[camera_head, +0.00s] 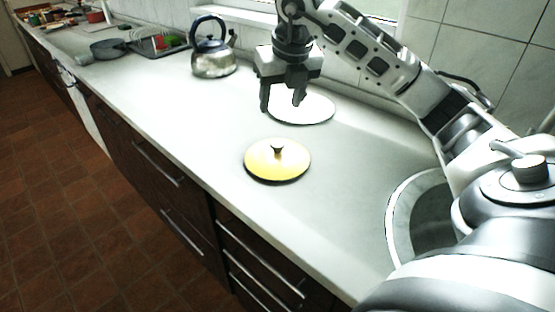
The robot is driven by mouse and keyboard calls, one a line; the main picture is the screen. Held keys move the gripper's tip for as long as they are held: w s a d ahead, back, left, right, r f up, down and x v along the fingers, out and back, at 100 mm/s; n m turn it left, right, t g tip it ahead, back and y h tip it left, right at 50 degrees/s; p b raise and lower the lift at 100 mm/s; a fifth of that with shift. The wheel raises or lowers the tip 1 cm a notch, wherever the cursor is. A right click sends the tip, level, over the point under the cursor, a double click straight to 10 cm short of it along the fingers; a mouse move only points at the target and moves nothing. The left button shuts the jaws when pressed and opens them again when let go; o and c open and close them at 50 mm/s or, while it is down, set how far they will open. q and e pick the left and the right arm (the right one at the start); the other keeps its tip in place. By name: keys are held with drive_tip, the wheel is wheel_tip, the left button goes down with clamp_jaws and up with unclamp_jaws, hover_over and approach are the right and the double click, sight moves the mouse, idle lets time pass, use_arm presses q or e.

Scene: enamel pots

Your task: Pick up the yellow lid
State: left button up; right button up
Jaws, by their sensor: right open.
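The yellow lid (266,165) lies flat on the pale countertop, with a small dark knob at its centre. My right gripper (283,104) points down above the counter, behind the lid in the picture and apart from it. Its two dark fingers are spread with nothing between them. A white round plate or lid (313,110) lies behind the gripper and is partly hidden by its fingers. My left gripper is not in view.
A steel kettle (213,62) stands farther back on the countertop (170,103). A round sink (399,215) is at the right, partly behind my right arm. A dark pan (107,48) and a dish rack (160,43) are at the far left. The counter around the yellow lid is clear.

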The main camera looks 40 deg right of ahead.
drive_tip(key=d, duration=0.1)
hover_over(278, 144)
drive_tip(key=s+a, duration=0.1)
drive_tip(key=s, duration=0.1)
drive_tip(key=f, duration=0.9)
drive_tip(key=shift+w+f+p, duration=0.2)
drive_tip(key=shift+p, duration=0.15)
drive_tip(key=shift+d+p+x, duration=0.15)
drive_tip(key=shift+p+x, duration=0.15)
drive_tip(key=shift+x, duration=1.05)
drive_tip(key=shift+d+p+x, duration=0.1)
drive_tip(key=shift+p+x, duration=0.2)
drive_tip(key=shift+x, duration=1.1)
drive_tip(key=shift+r, duration=0.15)
drive_tip(key=c, duration=0.9)
